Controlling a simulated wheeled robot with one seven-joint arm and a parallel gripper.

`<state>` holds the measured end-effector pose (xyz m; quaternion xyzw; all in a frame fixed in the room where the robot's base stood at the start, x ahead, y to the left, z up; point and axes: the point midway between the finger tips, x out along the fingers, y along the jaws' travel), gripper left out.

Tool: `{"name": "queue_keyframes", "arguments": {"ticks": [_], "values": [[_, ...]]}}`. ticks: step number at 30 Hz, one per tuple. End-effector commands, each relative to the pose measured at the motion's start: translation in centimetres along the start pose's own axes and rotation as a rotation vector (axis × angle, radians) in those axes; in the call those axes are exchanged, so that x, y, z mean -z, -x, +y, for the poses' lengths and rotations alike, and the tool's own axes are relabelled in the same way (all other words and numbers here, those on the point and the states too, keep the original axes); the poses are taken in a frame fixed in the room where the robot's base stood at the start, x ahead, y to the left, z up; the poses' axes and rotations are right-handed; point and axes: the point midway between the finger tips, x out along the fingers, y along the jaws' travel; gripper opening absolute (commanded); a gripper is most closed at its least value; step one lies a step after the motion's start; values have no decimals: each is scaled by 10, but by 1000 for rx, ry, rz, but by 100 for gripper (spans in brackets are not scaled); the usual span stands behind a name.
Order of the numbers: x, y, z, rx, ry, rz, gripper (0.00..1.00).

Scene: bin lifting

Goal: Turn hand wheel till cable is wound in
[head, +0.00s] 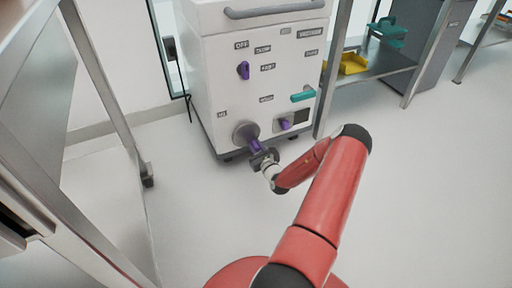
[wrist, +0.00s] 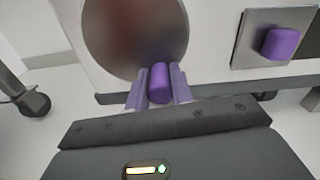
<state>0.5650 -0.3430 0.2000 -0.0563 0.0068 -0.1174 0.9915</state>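The hand wheel is a round grey disc (head: 242,131) low on the front of a white cabinet, left of centre. It also fills the upper middle of the wrist view (wrist: 135,35). A purple handle (wrist: 159,82) sticks out near the wheel's lower edge. My gripper (head: 260,150) is at this handle, and in the wrist view its two fingers lie close on either side of the handle, with no clear gap. The fingers partly hide the handle in the head view. I cannot make out for sure a cable belonging to the wheel.
The white cabinet (head: 217,70) also carries a purple knob (head: 243,70), a teal lever (head: 303,94) and a purple switch (head: 285,124) right of the wheel. A shelf with a yellow bin (head: 353,64) stands at right. A metal frame (head: 105,95) stands at left. The floor between is clear.

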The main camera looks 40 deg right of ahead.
Motion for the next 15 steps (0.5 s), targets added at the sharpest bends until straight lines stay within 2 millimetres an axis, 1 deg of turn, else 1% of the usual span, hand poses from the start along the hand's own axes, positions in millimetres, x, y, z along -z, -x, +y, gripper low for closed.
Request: {"name": "queue_keyframes", "arguments": {"ticks": [1, 3, 10, 15], "values": [[0, 0, 0, 0, 0, 0, 8], [0, 0, 0, 0, 0, 0, 0], [0, 0, 1, -1, -18, 0, 0], [0, 0, 4, -1, -84, 0, 0]]}}
